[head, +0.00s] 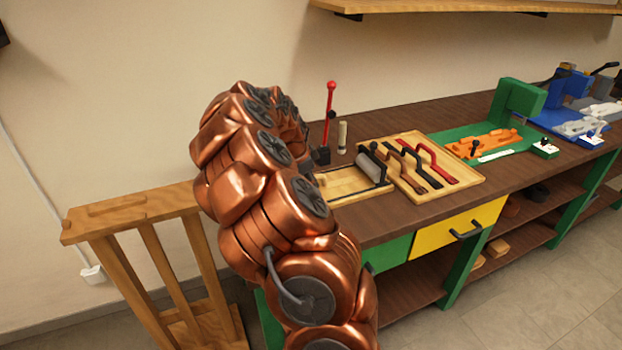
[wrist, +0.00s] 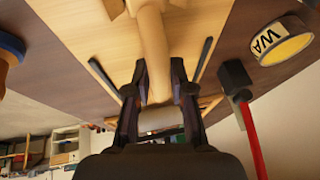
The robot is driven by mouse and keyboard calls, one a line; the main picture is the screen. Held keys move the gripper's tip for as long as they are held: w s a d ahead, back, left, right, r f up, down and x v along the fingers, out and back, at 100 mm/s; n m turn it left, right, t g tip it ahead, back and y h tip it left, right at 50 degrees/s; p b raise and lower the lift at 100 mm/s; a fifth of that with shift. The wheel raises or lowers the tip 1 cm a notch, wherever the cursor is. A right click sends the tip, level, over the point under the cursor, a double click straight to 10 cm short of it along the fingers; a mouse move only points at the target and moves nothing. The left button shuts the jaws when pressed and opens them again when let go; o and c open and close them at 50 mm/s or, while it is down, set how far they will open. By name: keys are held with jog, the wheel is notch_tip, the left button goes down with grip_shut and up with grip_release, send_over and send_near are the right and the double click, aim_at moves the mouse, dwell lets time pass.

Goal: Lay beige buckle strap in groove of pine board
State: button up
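The pine board (head: 335,188) lies at the front left of the bench, with a grey roller in a black lever frame (head: 370,165) at its right side. In the wrist view, pale wood (wrist: 85,35) spreads behind my gripper (wrist: 159,68). Its two dark fingers stand close on either side of a long tan piece, which looks like the beige buckle strap (wrist: 158,80). The strap runs up between the fingers and widens at the top. The groove is not clearly visible. In the head view my copper arm hides the gripper and the strap.
A wooden tray (head: 473,186) beside the board holds brown, black and red straps (head: 440,162). A red lever (head: 330,100) stands behind the board; it also shows in the wrist view (wrist: 252,140), near a yellow round item (wrist: 285,42). A green fixture (head: 520,105) stands farther right.

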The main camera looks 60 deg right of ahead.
jog(key=shift+o, duration=1.3)
jog(key=shift+r, duration=0.2)
jog(key=s+b+v, duration=0.1)
jog(key=b+v, duration=0.1)
jog(key=v, duration=0.8)
jog(key=a+r+n+y, duration=0.1)
jog(key=a+r+n, duration=0.1)
jog(key=a, duration=0.4)
jog(key=a+r+n, duration=0.2)
jog(key=a+n, duration=0.1)
jog(key=a, duration=0.4)
jog(key=s+a+f+n+y, duration=0.1)
jog(key=s+a+n, duration=0.15)
jog(key=a, duration=0.45)
jog(key=s+a+f+n+y, duration=0.1)
jog(key=s+a+f+n, duration=0.1)
jog(key=a+n, duration=0.35)
jog(key=s+a+f+n+y, duration=0.1)
jog(key=s+a+f+n, duration=0.2)
jog(key=s+a+n, duration=0.3)
jog(key=s+a+f+n+g+y, duration=0.1)
jog(key=s+a+f+n, duration=0.2)
jog(key=a, duration=0.9)
jog(key=s+n, duration=0.3)
jog(key=s, duration=0.2)
jog(key=shift+s+a+f, duration=0.3)
jog(key=shift+s+f, duration=0.05)
jog(key=shift+f, duration=0.05)
